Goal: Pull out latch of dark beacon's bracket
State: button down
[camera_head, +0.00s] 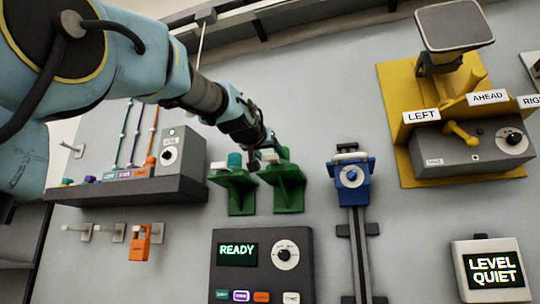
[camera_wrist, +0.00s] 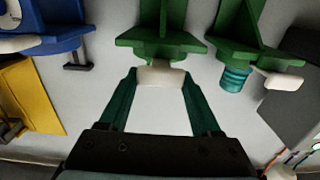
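Two green brackets stand side by side on the grey wall. The right-hand bracket (camera_head: 285,190) is the middle one (camera_wrist: 160,45) in the wrist view. Its white latch (camera_wrist: 161,77) sits between the fingertips of my gripper (camera_wrist: 161,80), with both fingers against its ends. In the head view my gripper (camera_head: 262,160) covers much of this bracket's top, and I cannot make out a beacon in it. The left-hand bracket (camera_head: 235,195) holds a teal ribbed beacon (camera_head: 235,160), unlit, also in the wrist view (camera_wrist: 235,77). Its own white latch (camera_wrist: 285,81) is untouched.
A blue clamp (camera_head: 351,178) on a vertical rail is close right of the brackets. A dark shelf (camera_head: 130,188) with a grey box is left. A READY panel (camera_head: 262,265) is below. A yellow-backed unit (camera_head: 400,155) is farther right. Bare wall lies between.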

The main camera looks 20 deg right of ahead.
jog(key=shift+c, duration=0.4)
grip_release()
jog(key=shift+s+a, duration=0.1)
jog(key=shift+s+a+f+b, duration=0.1)
jog(key=shift+s+a+b, duration=0.15)
jog(key=shift+b, duration=0.1)
jog(key=b+v, duration=0.4)
jog(key=v, duration=0.6)
jog(key=shift+b, duration=0.35)
